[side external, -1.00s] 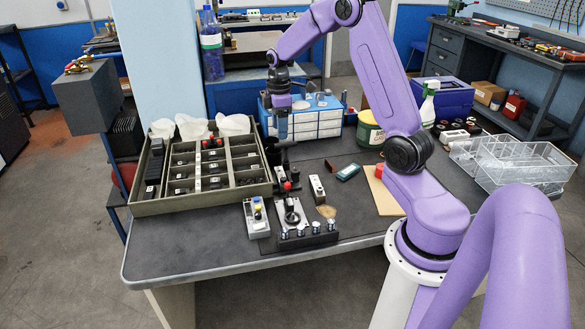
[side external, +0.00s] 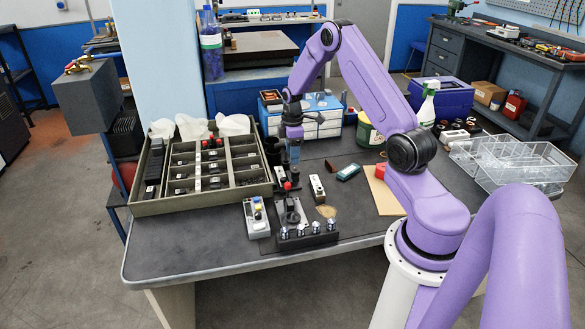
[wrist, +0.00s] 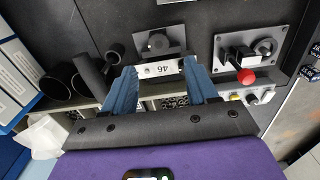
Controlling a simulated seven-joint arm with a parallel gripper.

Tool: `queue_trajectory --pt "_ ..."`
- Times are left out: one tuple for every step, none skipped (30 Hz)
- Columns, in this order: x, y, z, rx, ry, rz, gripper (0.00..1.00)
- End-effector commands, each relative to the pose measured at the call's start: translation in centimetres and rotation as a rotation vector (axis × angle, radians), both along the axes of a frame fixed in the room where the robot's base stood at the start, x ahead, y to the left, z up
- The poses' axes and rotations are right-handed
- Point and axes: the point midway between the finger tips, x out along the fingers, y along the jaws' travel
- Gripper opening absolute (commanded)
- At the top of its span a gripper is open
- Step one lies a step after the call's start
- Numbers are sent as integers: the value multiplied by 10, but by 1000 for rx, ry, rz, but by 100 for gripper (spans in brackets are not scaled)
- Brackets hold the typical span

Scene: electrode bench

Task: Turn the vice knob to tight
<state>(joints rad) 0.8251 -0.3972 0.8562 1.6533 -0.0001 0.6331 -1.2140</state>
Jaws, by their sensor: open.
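My gripper (wrist: 161,68) shows in the wrist view with its two blue fingers apart. A white block marked "46" (wrist: 158,69) lies between the fingertips in that view; I cannot tell whether they touch it. Just beyond it is a dark plate with a round black knob (wrist: 158,43), which may be the vice knob. A grey plate (wrist: 275,42) to the right carries a black handle and a red ball (wrist: 245,76). In the side view my gripper (side external: 294,166) points down behind the red ball (side external: 287,186) and hides what is under it.
A divided tray (side external: 140,207) with small blocks stands at the left. Black cups (wrist: 85,80) stand left of my fingers. The table's front left is clear.

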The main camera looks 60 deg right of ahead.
Motion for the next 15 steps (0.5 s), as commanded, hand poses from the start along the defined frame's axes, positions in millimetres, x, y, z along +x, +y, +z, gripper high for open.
queue_trajectory --pt "-1 0 -11 1 3 0 58" --pt "-1 0 -16 1 3 0 58" --pt "0 0 -24 1 3 0 58" --pt "0 0 -28 1 2 0 58" --pt "-1 0 -33 1 3 0 58" --pt "-1 0 -39 1 2 0 58" --pt "0 0 -43 1 2 0 58" --pt "0 0 -47 1 2 0 58" --pt "0 0 -51 1 1 0 58" --pt "0 0 -54 1 1 0 58" --pt "0 0 -57 0 0 0 58" --pt "0 0 -59 -1 -1 0 58" --pt "0 0 -61 -1 -1 0 58" --pt "0 0 -62 0 0 0 58" --pt "0 0 -64 0 0 0 58"
